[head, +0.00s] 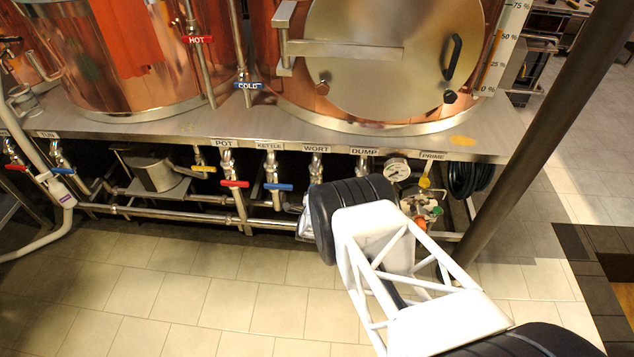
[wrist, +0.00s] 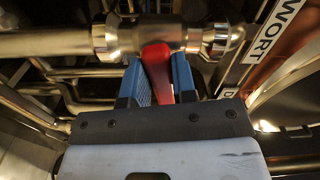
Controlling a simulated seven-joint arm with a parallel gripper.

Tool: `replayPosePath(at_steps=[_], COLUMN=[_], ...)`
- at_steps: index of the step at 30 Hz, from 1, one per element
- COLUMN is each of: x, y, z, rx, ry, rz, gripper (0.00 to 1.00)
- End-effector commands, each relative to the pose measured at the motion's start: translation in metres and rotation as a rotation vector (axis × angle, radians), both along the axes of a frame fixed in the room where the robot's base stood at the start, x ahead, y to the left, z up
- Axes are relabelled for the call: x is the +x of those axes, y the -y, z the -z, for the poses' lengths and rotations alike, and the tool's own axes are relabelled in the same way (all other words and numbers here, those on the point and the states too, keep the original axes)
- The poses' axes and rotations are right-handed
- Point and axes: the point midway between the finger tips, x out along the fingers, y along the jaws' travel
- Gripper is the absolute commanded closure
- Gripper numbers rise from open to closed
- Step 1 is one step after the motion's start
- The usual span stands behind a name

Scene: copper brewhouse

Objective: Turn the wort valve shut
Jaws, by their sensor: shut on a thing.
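The wort valve (wrist: 155,38) is a steel body on a pipe that runs across the wrist view. Its red handle (wrist: 156,65) comes from the valve body down between the blue fingers of my gripper (wrist: 158,82), which is shut on it. The handle is foreshortened, so I cannot tell its exact angle to the pipe. In the head view, the upper part of the wort valve (head: 316,167) shows below the WORT label (head: 315,148). There my arm hides the handle and my fingertips.
To the left hang the POT valve with a red handle (head: 235,183) and the KETTLE valve with a blue handle (head: 278,187). To the right are the DUMP pipe (head: 362,165) and a gauge (head: 397,169). A dark post (head: 540,130) stands at right. The tiled floor (head: 180,290) in front is clear.

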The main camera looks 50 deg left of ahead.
Motion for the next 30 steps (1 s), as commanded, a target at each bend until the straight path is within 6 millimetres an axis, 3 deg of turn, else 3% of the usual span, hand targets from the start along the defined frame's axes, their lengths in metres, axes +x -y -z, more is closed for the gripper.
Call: replayPosePath(at_steps=[5,6,9,20,30], x=[0.000,0.000,0.000,-0.002,-0.020], y=[0.000,0.000,0.000,0.002,0.019], z=[0.001,0.001,0.001,0.000,-0.001], rx=[0.080,0.076,0.075,0.074,0.074], ry=[-0.081,-0.078,-0.076,-0.075,-0.074], rz=[0.000,0.000,0.000,0.000,-0.001], gripper=[1.00,0.68,0.57,0.57,0.57])
